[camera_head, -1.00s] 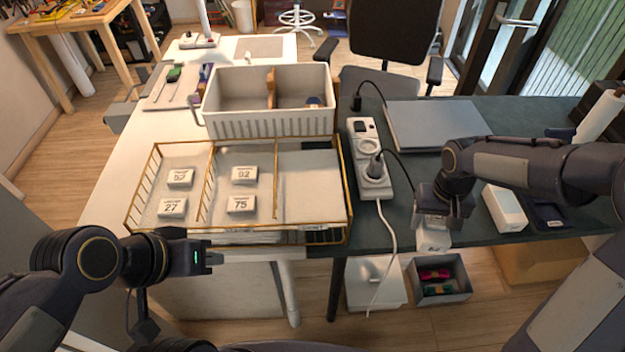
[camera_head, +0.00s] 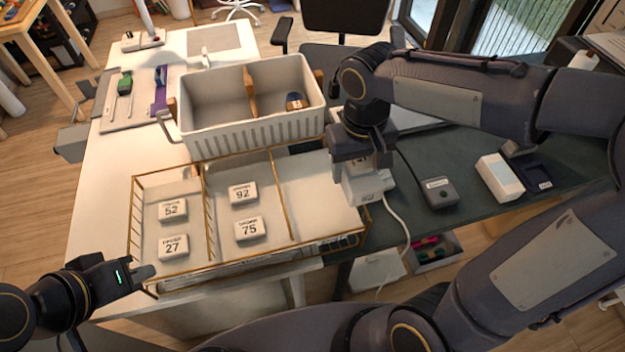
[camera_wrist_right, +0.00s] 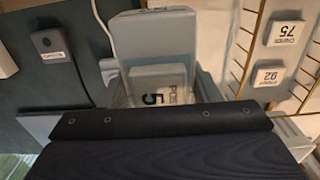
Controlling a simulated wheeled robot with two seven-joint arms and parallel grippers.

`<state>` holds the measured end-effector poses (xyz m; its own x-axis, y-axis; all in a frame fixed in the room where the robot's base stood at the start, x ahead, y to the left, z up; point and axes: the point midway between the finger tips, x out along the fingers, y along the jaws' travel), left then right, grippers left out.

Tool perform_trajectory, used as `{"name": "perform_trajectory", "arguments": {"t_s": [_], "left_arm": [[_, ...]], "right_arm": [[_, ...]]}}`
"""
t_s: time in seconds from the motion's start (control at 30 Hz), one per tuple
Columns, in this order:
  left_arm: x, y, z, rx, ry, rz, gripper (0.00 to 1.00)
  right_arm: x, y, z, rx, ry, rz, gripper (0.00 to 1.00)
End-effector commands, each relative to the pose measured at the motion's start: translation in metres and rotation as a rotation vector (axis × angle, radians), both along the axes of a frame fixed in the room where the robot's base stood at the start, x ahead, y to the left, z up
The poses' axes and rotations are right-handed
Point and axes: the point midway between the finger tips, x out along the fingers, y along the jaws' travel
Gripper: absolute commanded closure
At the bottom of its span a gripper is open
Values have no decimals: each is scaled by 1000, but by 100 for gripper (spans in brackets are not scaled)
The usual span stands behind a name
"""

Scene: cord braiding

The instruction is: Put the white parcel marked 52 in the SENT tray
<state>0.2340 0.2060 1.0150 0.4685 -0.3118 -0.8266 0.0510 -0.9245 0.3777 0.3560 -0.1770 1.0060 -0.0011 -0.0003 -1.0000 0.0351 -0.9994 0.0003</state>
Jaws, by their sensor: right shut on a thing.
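My right gripper (camera_head: 362,165) is shut on a white parcel (camera_head: 367,192), held above the right edge of the brass wire tray (camera_head: 206,228). In the right wrist view, this parcel (camera_wrist_right: 157,75) shows a "5"; the rest of its label is cut off. The tray has three compartments: a white parcel marked 52 (camera_head: 173,211) and one marked 27 (camera_head: 173,247) in the left, 92 (camera_head: 243,193) and 75 (camera_head: 250,229) in the middle, none seen in the right. No SENT label is readable. My left gripper (camera_head: 143,273) is near the tray's front left corner; its jaw gap is unclear.
A white divided bin (camera_head: 250,120) stands behind the tray. A cord runs down past the tray's right side. On the dark desk lie a small labelled grey box (camera_head: 437,192) and a white box (camera_head: 500,177). The tray's right compartment (camera_head: 310,200) has bare floor.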

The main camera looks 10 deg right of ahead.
Motion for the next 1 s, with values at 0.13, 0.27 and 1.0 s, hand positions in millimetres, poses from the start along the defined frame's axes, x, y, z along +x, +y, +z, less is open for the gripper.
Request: {"name": "perform_trajectory", "arguments": {"t_s": [0.13,0.27,1.0], "left_arm": [[0,0,6,0,0,0,100],[0,0,5,0,0,0,100],[0,0,6,0,0,0,100]], "right_arm": [[23,30,-17,0,5,5,67],[35,44,-44,-1,5,3,67],[52,63,-104,0,-2,-1,67]]}}
